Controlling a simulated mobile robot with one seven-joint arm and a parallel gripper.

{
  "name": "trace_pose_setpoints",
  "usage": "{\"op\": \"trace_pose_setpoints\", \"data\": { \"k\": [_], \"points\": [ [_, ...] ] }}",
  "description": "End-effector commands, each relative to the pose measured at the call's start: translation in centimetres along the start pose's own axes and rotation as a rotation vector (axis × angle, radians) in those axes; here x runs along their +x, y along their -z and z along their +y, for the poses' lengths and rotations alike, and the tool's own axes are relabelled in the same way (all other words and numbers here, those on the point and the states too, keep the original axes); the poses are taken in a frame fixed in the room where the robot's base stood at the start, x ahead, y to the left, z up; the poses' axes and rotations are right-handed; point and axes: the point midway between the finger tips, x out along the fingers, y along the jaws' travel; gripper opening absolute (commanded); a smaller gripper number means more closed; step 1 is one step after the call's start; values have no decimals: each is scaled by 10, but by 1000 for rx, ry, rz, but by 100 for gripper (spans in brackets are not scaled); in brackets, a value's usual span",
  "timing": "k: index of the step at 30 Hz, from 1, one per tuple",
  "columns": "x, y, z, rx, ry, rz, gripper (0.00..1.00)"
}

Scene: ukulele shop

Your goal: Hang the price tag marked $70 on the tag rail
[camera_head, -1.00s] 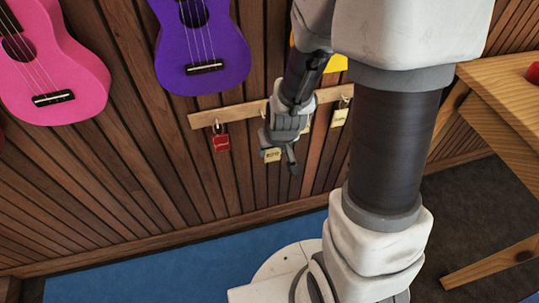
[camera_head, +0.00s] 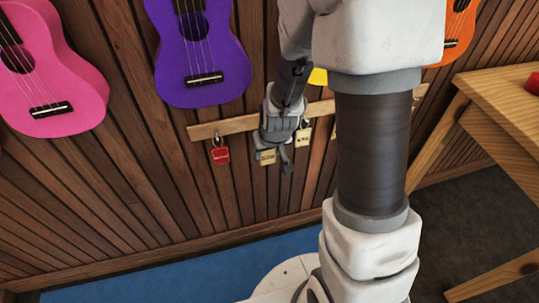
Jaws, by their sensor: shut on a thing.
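A pale cream price tag (camera_head: 267,157) shows at the left side of my gripper (camera_head: 281,153), whose fingers are shut on it. The tag's marking is too small to read for sure. The wooden tag rail (camera_head: 230,126) runs across the slatted wall, and my gripper is in front of it with the tag slightly below the rail. A red tag (camera_head: 220,155) hangs from the rail to the left. Another cream tag (camera_head: 303,138) hangs just to the right of my gripper. The hook behind my gripper is hidden, and I cannot tell whether the held tag touches it.
A purple ukulele (camera_head: 200,60) and a pink ukulele (camera_head: 45,80) hang above and to the left. An orange ukulele (camera_head: 458,35) is partly hidden by my arm. A wooden table (camera_head: 510,105) stands at the right. The wall below the rail is clear.

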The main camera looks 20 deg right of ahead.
Motion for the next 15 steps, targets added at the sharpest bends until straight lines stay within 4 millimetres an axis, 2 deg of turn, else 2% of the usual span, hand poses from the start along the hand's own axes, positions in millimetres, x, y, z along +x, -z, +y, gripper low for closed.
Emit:
{"op": "trace_pose_setpoints", "data": {
  "k": [15],
  "points": [
    [15, 28, 0, 1, 0, 0, 5]
  ]
}}
